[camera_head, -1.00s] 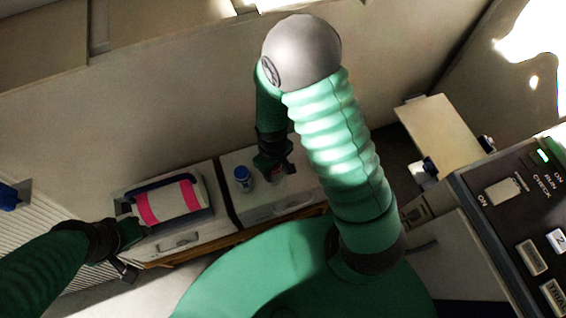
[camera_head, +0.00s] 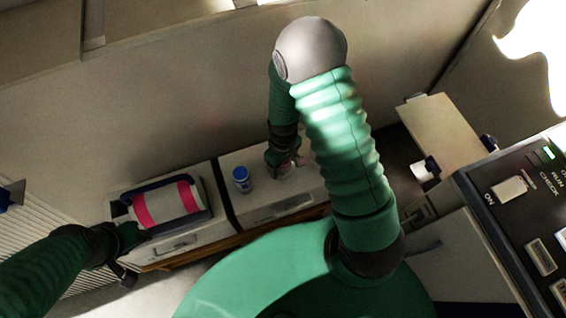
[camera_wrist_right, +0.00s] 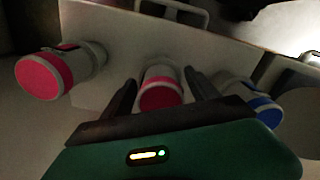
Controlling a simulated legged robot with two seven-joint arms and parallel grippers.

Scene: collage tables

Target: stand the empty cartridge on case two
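A red-banded cartridge (camera_wrist_right: 162,88) stands between the fingers of my right gripper (camera_wrist_right: 160,80) in the wrist view, with a narrow gap at each side. In the head view that gripper (camera_head: 284,162) is low over the right case (camera_head: 262,210). A blue-banded cartridge (camera_head: 242,179) stands on this case; it also shows in the wrist view (camera_wrist_right: 258,105). Another red-banded cartridge (camera_wrist_right: 45,75) is at the left of the wrist view. I cannot tell which cartridge is empty or which case is two. My left gripper (camera_head: 128,240) is at the left case (camera_head: 190,238); its fingers are unclear.
A white canister with pink bands (camera_head: 166,204) lies in a dark cradle on the left case. A control panel (camera_head: 520,220) stands at the right, near a tan board (camera_head: 440,130). A wall rises behind the cases.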

